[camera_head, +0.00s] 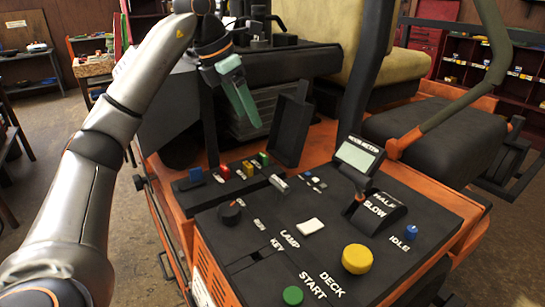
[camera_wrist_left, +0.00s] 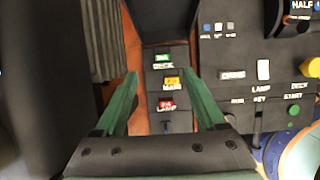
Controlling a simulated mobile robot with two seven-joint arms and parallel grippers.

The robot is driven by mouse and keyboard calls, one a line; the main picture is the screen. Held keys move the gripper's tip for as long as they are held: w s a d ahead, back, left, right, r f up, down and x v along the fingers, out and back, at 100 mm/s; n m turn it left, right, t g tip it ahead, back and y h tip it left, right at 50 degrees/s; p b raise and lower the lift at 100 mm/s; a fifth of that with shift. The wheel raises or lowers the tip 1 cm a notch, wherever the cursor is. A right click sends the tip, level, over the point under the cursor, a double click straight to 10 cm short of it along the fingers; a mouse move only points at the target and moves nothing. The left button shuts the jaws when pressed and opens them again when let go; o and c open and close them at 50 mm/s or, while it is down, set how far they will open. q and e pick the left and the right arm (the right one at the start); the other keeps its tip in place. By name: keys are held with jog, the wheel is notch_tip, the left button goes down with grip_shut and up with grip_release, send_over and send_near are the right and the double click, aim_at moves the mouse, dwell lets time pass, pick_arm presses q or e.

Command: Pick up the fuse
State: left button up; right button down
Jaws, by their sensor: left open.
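Small coloured fuses sit in a row on a black fuse panel (camera_head: 180,187) at the left of the mower's console. They are a red fuse (camera_head: 225,172), a yellow fuse (camera_head: 247,168), a green fuse (camera_head: 263,158) and a blue piece (camera_head: 195,174). In the left wrist view the green fuse (camera_wrist_left: 162,58), yellow fuse (camera_wrist_left: 172,82) and red fuse (camera_wrist_left: 166,104) lie between the fingers, lower down. My left gripper (camera_head: 246,108) has green fingers, points down and is open and empty above and behind the panel. Its fingers also show in the left wrist view (camera_wrist_left: 162,77).
A black upright flap (camera_head: 291,130) stands just behind the fuses. To the right, the console carries a yellow knob (camera_head: 357,259), a green button (camera_head: 292,295), a white switch (camera_head: 310,226) and a meter display (camera_head: 357,157). The seat (camera_head: 372,60) stands behind.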

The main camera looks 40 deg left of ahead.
pick_arm(q)
send_over(262, 155)
jog(key=s, duration=0.1)
jog(key=f, duration=0.3)
jog(key=a+f, duration=0.1)
jog(key=f, duration=0.1)
jog(key=shift+s+f+b, duration=0.2)
jog(key=shift+f+b, duration=0.1)
jog(key=x, duration=0.4)
jog(key=shift+s+d+f, duration=0.1)
jog(key=shift+s+f, duration=0.2)
jog(key=shift+s, duration=0.05)
jog(key=shift+w+f, duration=0.25)
jog(key=shift+f, duration=0.15)
grip_shut()
